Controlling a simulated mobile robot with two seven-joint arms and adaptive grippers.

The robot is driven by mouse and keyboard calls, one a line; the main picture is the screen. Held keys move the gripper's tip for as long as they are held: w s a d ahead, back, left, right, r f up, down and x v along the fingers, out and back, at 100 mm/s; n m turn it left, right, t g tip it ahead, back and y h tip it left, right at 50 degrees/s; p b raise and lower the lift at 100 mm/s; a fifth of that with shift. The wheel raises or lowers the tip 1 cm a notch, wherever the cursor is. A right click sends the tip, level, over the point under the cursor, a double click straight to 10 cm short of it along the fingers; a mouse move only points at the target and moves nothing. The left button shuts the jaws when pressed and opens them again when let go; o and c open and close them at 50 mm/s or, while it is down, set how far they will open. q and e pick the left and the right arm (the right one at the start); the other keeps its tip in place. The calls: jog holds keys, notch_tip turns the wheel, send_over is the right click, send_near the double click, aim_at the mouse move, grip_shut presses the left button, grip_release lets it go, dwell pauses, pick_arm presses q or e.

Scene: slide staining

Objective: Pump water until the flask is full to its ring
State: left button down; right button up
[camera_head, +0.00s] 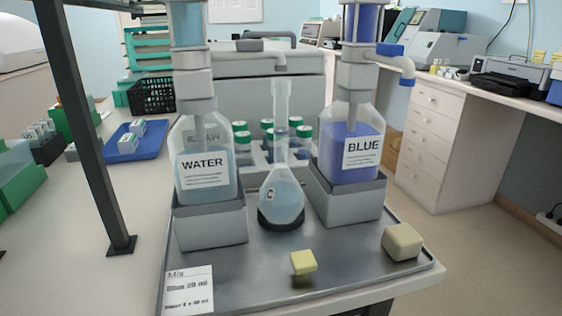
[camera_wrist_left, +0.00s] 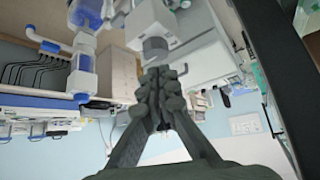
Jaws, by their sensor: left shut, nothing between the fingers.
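The flask (camera_head: 281,200) stands upright on a dark round base between the two bottles, with pale clear liquid in its bulb. The exact level against a neck ring is hard to tell. The water bottle (camera_head: 205,185), labelled WATER, sits in a grey holder on the left; its pump (camera_head: 194,88) has a spout reaching toward the flask's mouth. The pump top is cut off above. My left gripper (camera_wrist_left: 160,76) shows in the left wrist view, shut and empty, with its fingertips near a white-grey pump part (camera_wrist_left: 154,42). My right gripper is in neither view.
The blue bottle (camera_head: 350,150) stands right of the flask. The grey tray (camera_head: 345,270) also holds a small yellow block (camera_head: 303,262), a larger pale block (camera_head: 402,242) and a mix card (camera_head: 189,290). Green-capped bottles (camera_head: 304,134) stand behind. A dark post (camera_head: 88,130) rises at left.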

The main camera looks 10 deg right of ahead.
pick_arm(q)
jog(key=shift+f, duration=0.15)
dwell(0.4)
jog(key=shift+f+b, duration=2)
jog(key=shift+f, duration=0.7)
jog(key=shift+r, duration=0.1)
notch_tip(320, 180, up, 3)
jog(key=p, duration=0.3)
jog(key=shift+f, duration=0.2)
jog(key=shift+r+p, duration=0.5)
jog(key=shift+r, duration=0.9)
